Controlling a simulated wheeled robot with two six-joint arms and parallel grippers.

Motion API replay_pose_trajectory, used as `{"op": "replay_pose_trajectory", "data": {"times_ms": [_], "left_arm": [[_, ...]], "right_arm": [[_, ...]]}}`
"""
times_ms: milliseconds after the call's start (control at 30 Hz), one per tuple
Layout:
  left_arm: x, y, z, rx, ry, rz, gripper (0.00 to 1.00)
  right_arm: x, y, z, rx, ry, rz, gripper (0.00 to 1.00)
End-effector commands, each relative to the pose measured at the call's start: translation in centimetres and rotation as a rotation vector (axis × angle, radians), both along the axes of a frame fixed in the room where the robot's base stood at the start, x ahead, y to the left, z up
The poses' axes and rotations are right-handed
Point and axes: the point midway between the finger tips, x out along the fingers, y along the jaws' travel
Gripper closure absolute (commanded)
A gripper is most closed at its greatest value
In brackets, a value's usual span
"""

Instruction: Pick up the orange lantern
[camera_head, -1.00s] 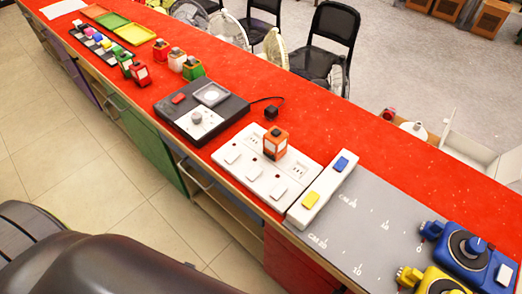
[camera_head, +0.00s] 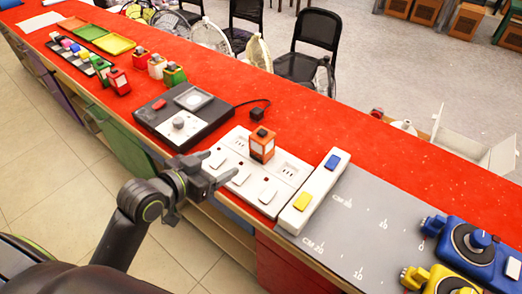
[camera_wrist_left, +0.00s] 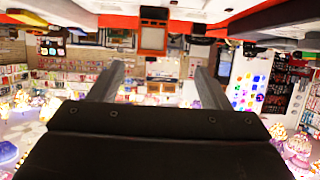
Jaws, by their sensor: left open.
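The orange lantern (camera_head: 262,147) is a small box-shaped lantern with a pale front panel and a dark top. It stands upright on the white socket panel (camera_head: 240,190) on the red counter. It also shows upside down at the top of the left wrist view (camera_wrist_left: 153,38). My left gripper (camera_head: 222,167) is open and empty. It is to the left of the lantern, over the panel's left end, and apart from the lantern. In the left wrist view its two fingers (camera_wrist_left: 160,78) point toward the lantern. My right gripper is not in view.
A dark device with a knob (camera_head: 180,122) sits left of the panel. A white strip with blue and yellow buttons (camera_head: 315,190) lies to the right. Red, white and green lanterns (camera_head: 157,67) stand farther left. The red counter behind the orange lantern is clear.

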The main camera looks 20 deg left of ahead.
Motion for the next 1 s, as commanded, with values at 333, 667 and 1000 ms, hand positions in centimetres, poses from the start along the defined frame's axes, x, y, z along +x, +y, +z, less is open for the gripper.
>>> {"op": "replay_pose_trajectory", "data": {"times_ms": [333, 667, 1000], "left_arm": [[4.2, -1.8, -0.3, -0.019, -0.035, -0.017, 0.29], [9.4, -3.7, -2.5, -0.015, -0.032, -0.018, 0.29], [11.5, -4.5, -3.4, -0.014, -0.032, -0.016, 0.29]], "right_arm": [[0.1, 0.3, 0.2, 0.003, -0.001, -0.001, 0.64], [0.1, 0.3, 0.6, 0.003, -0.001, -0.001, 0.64], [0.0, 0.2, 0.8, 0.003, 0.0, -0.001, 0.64]]}}
